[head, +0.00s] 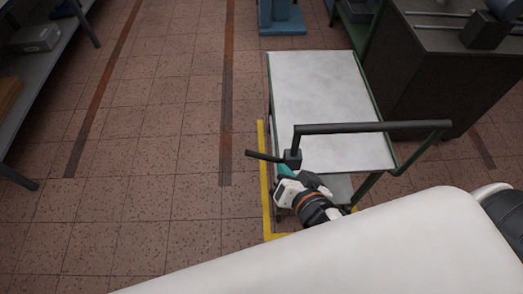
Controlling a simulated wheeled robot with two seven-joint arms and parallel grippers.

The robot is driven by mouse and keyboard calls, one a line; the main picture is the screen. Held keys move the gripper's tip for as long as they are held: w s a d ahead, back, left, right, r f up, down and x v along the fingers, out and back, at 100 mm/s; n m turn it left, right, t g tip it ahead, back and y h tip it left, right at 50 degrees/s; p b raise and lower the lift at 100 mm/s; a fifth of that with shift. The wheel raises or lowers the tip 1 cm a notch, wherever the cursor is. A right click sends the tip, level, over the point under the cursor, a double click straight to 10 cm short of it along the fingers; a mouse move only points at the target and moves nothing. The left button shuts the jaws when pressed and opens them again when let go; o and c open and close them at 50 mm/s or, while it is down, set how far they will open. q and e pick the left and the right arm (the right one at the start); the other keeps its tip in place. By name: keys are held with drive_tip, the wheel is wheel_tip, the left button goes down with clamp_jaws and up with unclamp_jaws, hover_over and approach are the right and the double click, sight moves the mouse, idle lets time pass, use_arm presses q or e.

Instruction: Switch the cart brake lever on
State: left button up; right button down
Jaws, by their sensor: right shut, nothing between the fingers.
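The cart (320,95) has a pale grey top, a green frame and a dark push handle (375,127) on its near side. The brake lever (263,156) is a thin dark bar that sticks out to the left from a small dark block (292,158) at the handle's left post. My right gripper (285,171), with teal fingers, is shut and empty just below the block and the lever's inner end. I cannot tell whether it touches them. My left gripper is not in view.
A dark workbench (440,75) stands close on the cart's right. A blue stand (281,18) is behind the cart. A grey shelf (45,70) is at the far left. Yellow floor tape (264,185) runs along the cart's left side. The tiled floor left of the cart is clear.

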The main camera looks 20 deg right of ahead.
drive_tip(key=p, duration=0.2)
hover_over(262, 157)
drive_tip(key=s+d, duration=0.1)
drive_tip(key=s, duration=0.2)
wheel_tip(262, 157, down, 5)
drive_tip(key=shift+w+a+f, duration=0.2)
drive_tip(key=shift+a+f, duration=0.1)
drive_tip(key=shift+f, duration=0.2)
drive_tip(key=shift+w+a+f, duration=0.2)
drive_tip(key=shift+a+f, duration=0.05)
drive_tip(key=shift+f, duration=0.25)
drive_tip(key=shift+w+a+f, duration=0.2)
drive_tip(key=shift+a+f, duration=0.15)
drive_tip(key=shift+f, duration=0.3)
